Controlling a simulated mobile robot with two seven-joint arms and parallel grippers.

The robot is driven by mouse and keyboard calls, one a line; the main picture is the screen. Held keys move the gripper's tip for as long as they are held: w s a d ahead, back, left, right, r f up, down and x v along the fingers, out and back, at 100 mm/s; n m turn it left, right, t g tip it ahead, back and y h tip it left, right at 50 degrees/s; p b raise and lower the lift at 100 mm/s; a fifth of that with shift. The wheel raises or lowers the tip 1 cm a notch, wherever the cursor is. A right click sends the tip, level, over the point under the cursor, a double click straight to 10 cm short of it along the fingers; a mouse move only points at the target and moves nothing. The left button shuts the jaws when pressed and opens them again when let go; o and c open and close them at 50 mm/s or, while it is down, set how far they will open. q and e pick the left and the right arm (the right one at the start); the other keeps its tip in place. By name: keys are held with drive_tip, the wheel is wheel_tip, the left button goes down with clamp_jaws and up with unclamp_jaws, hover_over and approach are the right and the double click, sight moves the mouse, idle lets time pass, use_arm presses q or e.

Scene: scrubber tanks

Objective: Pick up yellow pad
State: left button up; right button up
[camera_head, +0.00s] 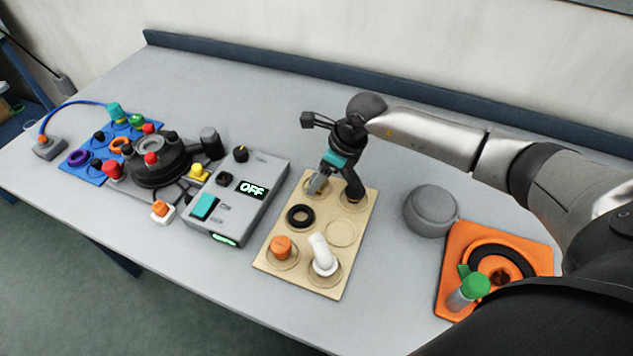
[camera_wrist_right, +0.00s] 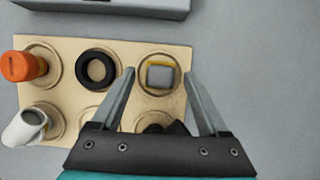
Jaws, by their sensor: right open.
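The yellow pad (camera_wrist_right: 151,65) appears in the right wrist view as a small grey square block with a yellow edge. It sits in a round recess of the beige tray (camera_wrist_right: 60,85). In the head view my gripper hides most of it. My right gripper (camera_wrist_right: 160,74) is open, its two fingers apart on the left and right of the pad in the picture, nothing held. In the head view the right gripper (camera_head: 336,188) points down over the far end of the tray (camera_head: 308,232). Contact with the pad cannot be told. My left gripper is not in view.
The tray also holds a black ring (camera_head: 300,216), an orange knob (camera_head: 281,246) and a white elbow piece (camera_head: 322,255). A grey control box (camera_head: 236,197) stands left of the tray. A grey round container (camera_head: 431,211) and an orange plate (camera_head: 451,246) are at right.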

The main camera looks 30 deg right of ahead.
drive_tip(key=shift+w+a+f, duration=0.1)
drive_tip(key=shift+f, duration=0.2)
drive_tip(key=shift+c, duration=0.2)
clamp_jaws()
